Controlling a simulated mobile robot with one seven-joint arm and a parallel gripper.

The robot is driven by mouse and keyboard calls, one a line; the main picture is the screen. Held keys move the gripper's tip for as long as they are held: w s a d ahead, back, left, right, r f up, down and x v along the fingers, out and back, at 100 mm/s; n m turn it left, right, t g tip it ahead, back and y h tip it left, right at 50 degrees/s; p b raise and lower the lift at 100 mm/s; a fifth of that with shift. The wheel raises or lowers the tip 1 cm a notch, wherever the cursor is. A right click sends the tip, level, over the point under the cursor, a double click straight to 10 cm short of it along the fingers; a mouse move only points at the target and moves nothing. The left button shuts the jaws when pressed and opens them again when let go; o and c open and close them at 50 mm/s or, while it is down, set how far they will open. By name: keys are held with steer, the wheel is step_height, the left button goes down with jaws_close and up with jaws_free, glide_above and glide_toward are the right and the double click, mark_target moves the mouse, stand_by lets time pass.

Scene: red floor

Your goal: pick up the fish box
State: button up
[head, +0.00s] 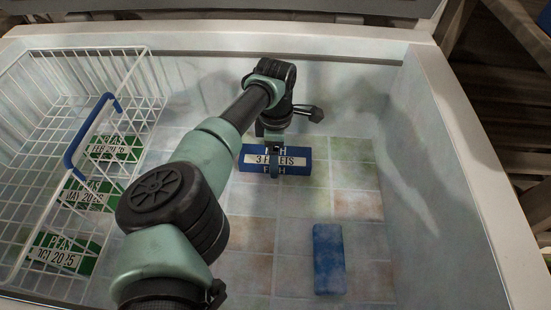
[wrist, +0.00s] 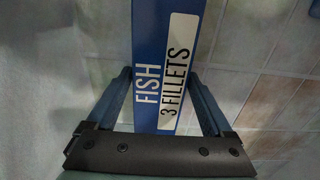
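The fish box (head: 300,160) is a blue box with a white label reading "3 FILLETS", lying flat on the freezer floor near the back wall. My gripper (head: 274,170) is above and at it, partly covering its label. In the wrist view the fish box (wrist: 150,60) runs between the two fingers of my gripper (wrist: 160,80), one finger on each side. The fingers are spread wide. I cannot tell whether they touch the box's sides.
A white wire basket (head: 140,52) with a blue handle (head: 82,140) holds several green boxes (head: 70,254) at left. A blue frosted box (head: 328,260) without a visible label lies at the front right. Freezer walls enclose everything; the right floor is mostly clear.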

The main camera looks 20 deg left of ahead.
jaws_close()
